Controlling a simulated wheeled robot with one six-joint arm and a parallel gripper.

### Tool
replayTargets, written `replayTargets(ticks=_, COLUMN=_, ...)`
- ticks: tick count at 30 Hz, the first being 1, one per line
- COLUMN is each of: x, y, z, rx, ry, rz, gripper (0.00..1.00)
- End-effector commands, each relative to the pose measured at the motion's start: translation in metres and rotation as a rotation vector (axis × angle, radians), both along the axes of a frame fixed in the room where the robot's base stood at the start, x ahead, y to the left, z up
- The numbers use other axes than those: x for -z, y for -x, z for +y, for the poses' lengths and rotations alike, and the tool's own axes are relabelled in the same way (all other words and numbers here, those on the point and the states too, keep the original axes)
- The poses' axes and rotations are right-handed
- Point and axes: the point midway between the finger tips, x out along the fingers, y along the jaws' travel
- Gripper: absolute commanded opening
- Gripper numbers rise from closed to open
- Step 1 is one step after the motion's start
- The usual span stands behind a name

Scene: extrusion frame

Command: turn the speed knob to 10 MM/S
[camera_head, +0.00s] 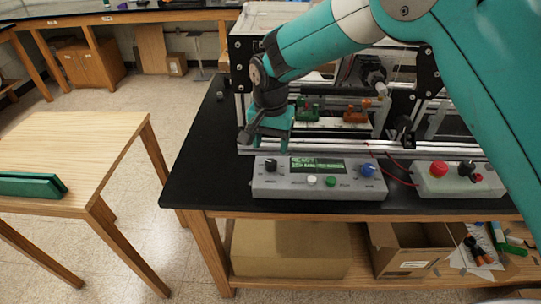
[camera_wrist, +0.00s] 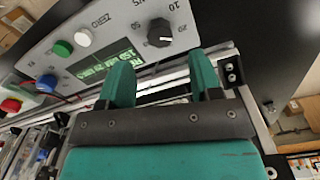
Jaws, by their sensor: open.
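The black speed knob (camera_head: 270,166) is at the left end of the grey control box (camera_head: 318,192), left of its green-lit display (camera_head: 318,165). In the wrist view the knob (camera_wrist: 160,32) is upside down with the marks 10, 20 and 50 around it and MM/S beside it. I cannot tell clearly which mark its pointer faces. My teal gripper (camera_head: 270,140) hangs just behind and above the knob, against the frame's front rail. In the wrist view my gripper (camera_wrist: 161,70) has its two fingers apart with nothing between them. The knob lies beyond the fingertips, apart from them.
The box also has a white button (camera_head: 311,180), a green button (camera_head: 331,182) and a blue knob (camera_head: 368,170). A second box with a red button (camera_head: 438,168) stands to the right. The aluminium frame rises behind. Black bench top (camera_head: 215,170) is clear at left.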

Motion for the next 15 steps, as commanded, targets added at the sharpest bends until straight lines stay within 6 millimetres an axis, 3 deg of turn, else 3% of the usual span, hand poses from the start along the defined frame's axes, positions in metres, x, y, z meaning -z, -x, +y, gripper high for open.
replayTargets(ticks=7, x=0.044, y=0.0, z=0.0, rx=0.0, ry=0.001, rz=0.002, gripper=0.58)
replayTargets(ticks=15, x=0.061, y=0.0, z=0.0, rx=-0.001, ry=-0.001, rz=0.0, gripper=0.58)
